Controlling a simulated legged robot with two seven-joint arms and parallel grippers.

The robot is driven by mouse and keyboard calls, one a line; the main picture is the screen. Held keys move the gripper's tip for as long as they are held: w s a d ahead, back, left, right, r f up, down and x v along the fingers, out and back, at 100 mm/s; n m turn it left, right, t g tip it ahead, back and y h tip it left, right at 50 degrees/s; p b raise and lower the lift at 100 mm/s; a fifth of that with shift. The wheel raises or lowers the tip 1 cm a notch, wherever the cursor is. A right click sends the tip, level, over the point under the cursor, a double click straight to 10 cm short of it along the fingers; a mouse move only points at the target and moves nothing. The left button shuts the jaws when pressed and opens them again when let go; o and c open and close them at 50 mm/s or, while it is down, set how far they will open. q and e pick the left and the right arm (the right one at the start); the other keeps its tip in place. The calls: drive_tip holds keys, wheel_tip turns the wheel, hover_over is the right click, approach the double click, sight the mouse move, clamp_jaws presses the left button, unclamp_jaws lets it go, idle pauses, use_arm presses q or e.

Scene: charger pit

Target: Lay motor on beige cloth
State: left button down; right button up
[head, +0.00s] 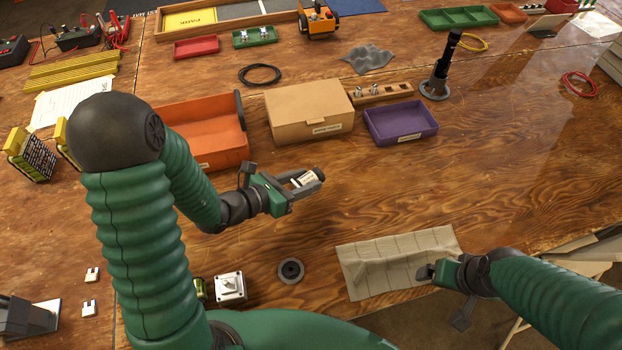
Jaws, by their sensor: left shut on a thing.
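The beige cloth (385,255) lies slightly rumpled near the front edge of the table, right of centre. My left gripper (312,180) is shut on a small silvery cylinder with a pale label, which looks like the motor (303,180). It holds this above the bare wood, up and to the left of the cloth. My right gripper (427,272) is over the right part of the cloth; its fingers are small and partly hidden, so I cannot tell if they are open.
An orange bin (245,130), a cardboard box (300,117) and a purple tray (402,122) stand behind my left gripper. A dark ring (291,271) and a white square part (230,288) are left of the cloth. The wood right of the purple tray is clear.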

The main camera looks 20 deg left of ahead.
use_arm(q)
drive_tip(key=w, duration=0.4)
drive_tip(key=w+a, duration=0.1)
drive_tip(key=w, duration=0.1)
drive_tip(key=shift+w+f, duration=0.15)
drive_tip(key=shift+f, duration=0.05)
drive_tip(key=f, duration=0.1)
drive_tip(key=f+b, duration=0.1)
drive_tip(key=f, duration=0.1)
drive_tip(key=shift+w+f, duration=0.3)
drive_tip(key=shift+w, duration=0.05)
drive_tip(key=shift+d, duration=0.1)
drive_tip(key=c, duration=0.8)
unclamp_jaws()
drive_tip(key=shift+s+r, duration=0.1)
